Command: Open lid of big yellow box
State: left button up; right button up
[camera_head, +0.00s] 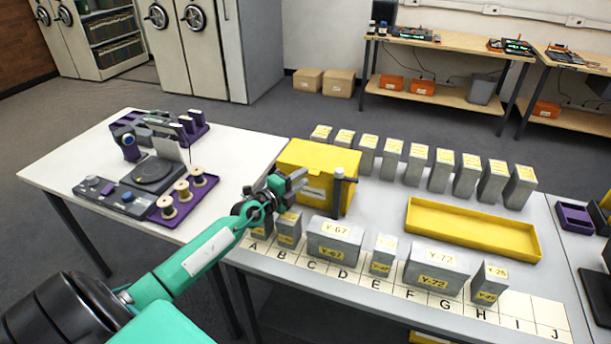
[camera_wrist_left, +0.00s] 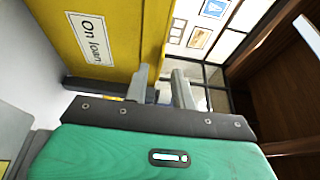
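The big yellow box (camera_head: 318,158) stands on the white table near its left end, and its top looks closed. In the left wrist view the box (camera_wrist_left: 125,30) fills the upper left, with a white "On loan" label (camera_wrist_left: 91,38) on its side. My left gripper (camera_head: 298,181) is in front of the box, near its front left. In the left wrist view its two fingers (camera_wrist_left: 161,86) are apart with nothing seen between them, close beside the yellow wall. I cannot tell whether a finger touches it. My right gripper is not in view.
A dark upright post (camera_head: 339,190) stands at the box's front right. Grey labelled boxes (camera_head: 335,238) line the lettered front strip, and several more (camera_head: 441,172) stand behind. A shallow yellow tray (camera_head: 472,228) lies to the right. A turntable device (camera_head: 152,174) and spools occupy the left table.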

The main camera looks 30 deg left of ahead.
aim_at(319, 162)
pick_arm(q)
jog(key=shift+w+d, duration=0.15)
jog(key=shift+w, duration=1)
grip_shut()
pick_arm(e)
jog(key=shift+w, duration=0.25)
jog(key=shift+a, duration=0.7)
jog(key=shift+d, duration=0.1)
